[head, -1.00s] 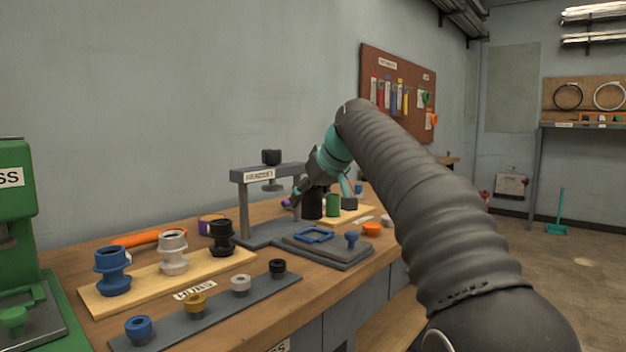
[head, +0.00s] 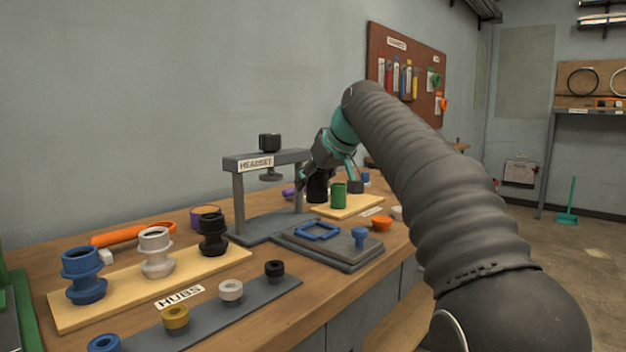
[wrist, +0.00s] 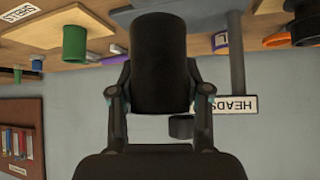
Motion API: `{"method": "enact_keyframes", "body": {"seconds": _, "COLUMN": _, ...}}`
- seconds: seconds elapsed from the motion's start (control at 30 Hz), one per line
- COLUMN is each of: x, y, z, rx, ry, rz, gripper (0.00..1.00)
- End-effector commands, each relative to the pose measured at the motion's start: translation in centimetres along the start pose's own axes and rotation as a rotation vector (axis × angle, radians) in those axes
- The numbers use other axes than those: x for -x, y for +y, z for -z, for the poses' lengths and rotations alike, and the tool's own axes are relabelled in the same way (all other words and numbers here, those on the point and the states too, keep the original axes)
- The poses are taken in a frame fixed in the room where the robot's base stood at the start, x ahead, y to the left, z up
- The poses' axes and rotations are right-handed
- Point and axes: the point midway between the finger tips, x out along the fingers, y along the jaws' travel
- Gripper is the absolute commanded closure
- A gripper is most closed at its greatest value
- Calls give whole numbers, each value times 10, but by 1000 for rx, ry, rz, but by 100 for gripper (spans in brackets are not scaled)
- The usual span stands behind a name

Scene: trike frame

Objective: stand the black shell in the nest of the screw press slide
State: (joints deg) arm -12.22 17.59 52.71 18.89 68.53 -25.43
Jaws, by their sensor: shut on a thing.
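The black shell (wrist: 158,60) is a dark cylinder. My gripper (wrist: 159,98) is shut on it, one finger on each side. In the head view the shell (head: 317,188) is at the far end of the bench, just left of the green shell (head: 338,196); whether it clears the wooden board beneath is hard to tell. The grey screw press (head: 237,205), labelled HEADSET, stands in front of the wall. The nest looks empty.
The wooden shell board (head: 358,206) lies beyond the slide, with an orange piece (head: 381,222) nearby. Hubs stand on a board (head: 128,285) at the left, and small rings on a grey strip (head: 200,318). The press post (wrist: 237,60) is near the held shell in the wrist view.

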Motion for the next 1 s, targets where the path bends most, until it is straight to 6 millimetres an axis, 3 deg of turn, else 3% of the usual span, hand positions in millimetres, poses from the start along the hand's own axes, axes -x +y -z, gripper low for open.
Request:
{"method": "enact_keyframes", "body": {"seconds": 0.5, "x": -31, "y": 1, "z": -32, "rx": -1, "ry": 1, "rz": -1, "gripper": 100}}
{"method": "enact_keyframes", "body": {"seconds": 1.0, "x": -36, "y": 1, "z": -37, "rx": -1, "ry": 2, "rz": -2, "gripper": 100}}
